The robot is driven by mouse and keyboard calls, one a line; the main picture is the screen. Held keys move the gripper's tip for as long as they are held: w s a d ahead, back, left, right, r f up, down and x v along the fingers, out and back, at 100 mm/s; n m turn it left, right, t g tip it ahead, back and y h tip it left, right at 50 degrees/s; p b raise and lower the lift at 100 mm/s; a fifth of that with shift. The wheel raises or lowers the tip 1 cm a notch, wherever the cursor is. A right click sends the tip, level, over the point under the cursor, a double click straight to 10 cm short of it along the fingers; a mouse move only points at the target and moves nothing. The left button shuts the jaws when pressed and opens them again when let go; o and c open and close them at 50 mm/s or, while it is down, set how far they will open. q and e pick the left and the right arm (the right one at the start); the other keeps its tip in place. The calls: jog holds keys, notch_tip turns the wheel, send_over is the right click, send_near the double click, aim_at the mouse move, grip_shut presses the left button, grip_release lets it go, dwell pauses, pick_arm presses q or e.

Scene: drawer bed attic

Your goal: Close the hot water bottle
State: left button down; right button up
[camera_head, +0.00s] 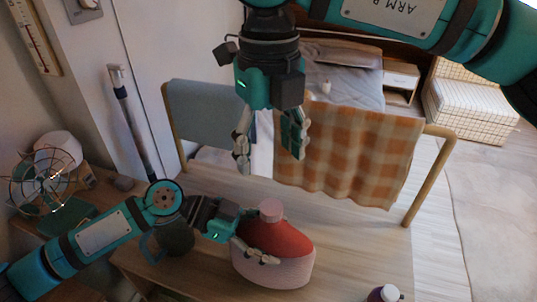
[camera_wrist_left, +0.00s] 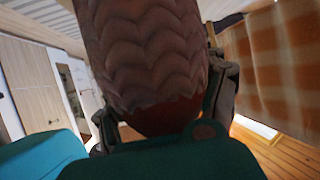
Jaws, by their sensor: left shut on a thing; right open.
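The hot water bottle (camera_head: 275,262), with a red top and a pink knitted-looking lower part, stands upright on the wooden table. A pale pink neck or cap (camera_head: 271,210) tops it; I cannot tell whether a stopper is in it. My left gripper (camera_head: 252,236) is shut on the bottle's upper body from the left. In the left wrist view, the bottle (camera_wrist_left: 150,55) fills the middle between the fingers, with its ridged cover close up. My right gripper (camera_head: 270,154) points down, open and empty, above and behind the bottle. No separate stopper shows.
A dark mug (camera_head: 176,240) stands on the table (camera_head: 345,235) left of the bottle. A wire fan (camera_head: 45,180) is far left.

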aim_at(242, 228)
pick_arm(q)
jog(key=shift+s+f, duration=0.15)
jog(key=shift+f, duration=0.05)
jog(key=c, duration=0.6)
grip_release()
jog(key=o, duration=0.6)
jog(key=shift+r, duration=0.1)
jog(key=v, duration=1.2)
